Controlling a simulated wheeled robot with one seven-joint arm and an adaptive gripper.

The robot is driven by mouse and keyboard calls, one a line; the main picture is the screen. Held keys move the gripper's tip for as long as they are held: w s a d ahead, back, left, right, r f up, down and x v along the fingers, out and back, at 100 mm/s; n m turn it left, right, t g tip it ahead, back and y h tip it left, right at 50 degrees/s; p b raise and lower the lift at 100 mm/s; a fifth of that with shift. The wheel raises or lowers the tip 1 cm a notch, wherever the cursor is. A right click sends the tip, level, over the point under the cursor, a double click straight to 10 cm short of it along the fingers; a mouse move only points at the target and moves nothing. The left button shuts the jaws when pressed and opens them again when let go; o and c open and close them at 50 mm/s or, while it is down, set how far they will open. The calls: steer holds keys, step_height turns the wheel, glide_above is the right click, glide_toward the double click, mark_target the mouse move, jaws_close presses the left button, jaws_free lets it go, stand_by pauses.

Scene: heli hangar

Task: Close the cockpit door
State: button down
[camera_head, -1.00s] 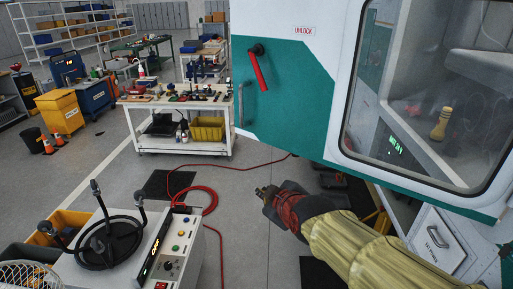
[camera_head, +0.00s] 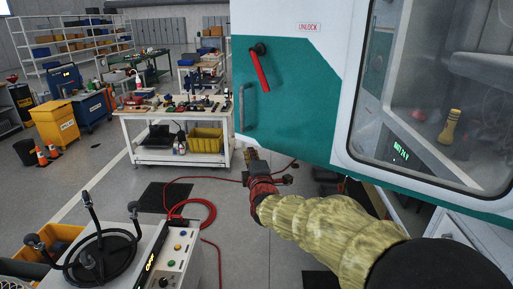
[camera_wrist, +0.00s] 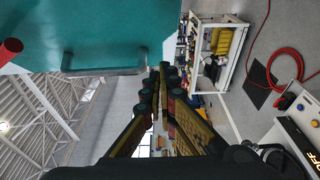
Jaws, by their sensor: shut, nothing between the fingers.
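The cockpit door (camera_head: 295,95) is white and teal with a large window, and it hangs open across the right of the head view. It has a red lever (camera_head: 260,68) under an "UNLOCK" label and a grey grab handle (camera_head: 241,108) near its left edge. My gripper (camera_head: 252,156) is below that handle and just beyond the door's lower left corner, its fingers together and empty. In the wrist view the teal panel (camera_wrist: 110,25) and the handle (camera_wrist: 105,72) lie just beside the fingertips (camera_wrist: 166,72). I cannot tell whether they touch.
A white work cart (camera_head: 178,114) with tools and a yellow bin stands behind the door's left edge. A control box (camera_head: 172,260) and a red hose (camera_head: 195,212) are at the lower left. Open floor (camera_head: 110,170) lies between them.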

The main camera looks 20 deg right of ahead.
mark_target(255, 137)
steer(key=shift+w+d+b, duration=0.35)
steer(key=shift+w+d, duration=0.25)
steer(key=shift+w, duration=0.45)
steer(key=shift+w+d+b, duration=0.3)
steer(key=shift+w+d, duration=0.25)
steer(key=shift+w, duration=0.5)
steer(key=shift+w+d+b, duration=0.35)
steer(key=shift+w+d, duration=0.25)
steer(key=shift+w, duration=0.45)
